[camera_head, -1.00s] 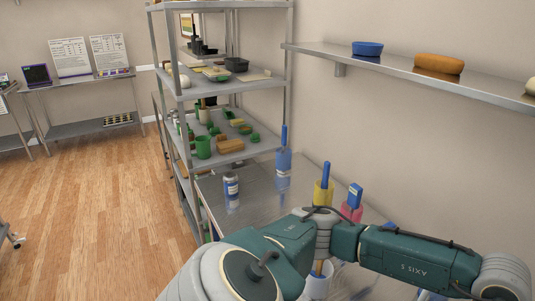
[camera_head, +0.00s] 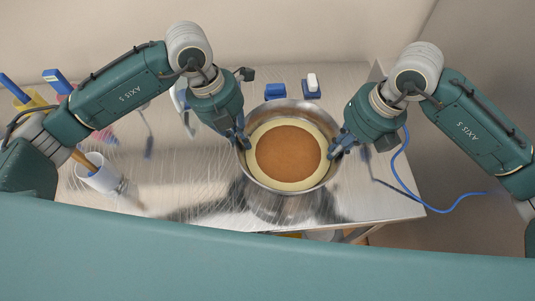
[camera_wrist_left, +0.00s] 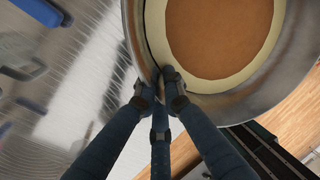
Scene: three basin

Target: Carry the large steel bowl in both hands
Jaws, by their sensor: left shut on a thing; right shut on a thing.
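The large steel bowl (camera_head: 286,107) is in the middle of the head view, over the steel table. Inside it are a cream ring and a round orange-brown middle; I cannot tell what they are. My left gripper (camera_head: 243,141) is shut on the bowl's left rim. My right gripper (camera_head: 337,151) is shut on its right rim. In the left wrist view the fingers of my left gripper (camera_wrist_left: 160,92) pinch the rim of the bowl (camera_wrist_left: 240,104). The bowl looks roughly level, with its dark reflection on the table below it.
The steel table (camera_head: 205,175) has a blue block (camera_head: 275,91) and a blue-and-white item (camera_head: 311,88) behind the bowl. A white cup (camera_head: 98,175) with a brush and a yellow holder (camera_head: 33,101) stand at left. A blue cable (camera_head: 425,200) hangs at right.

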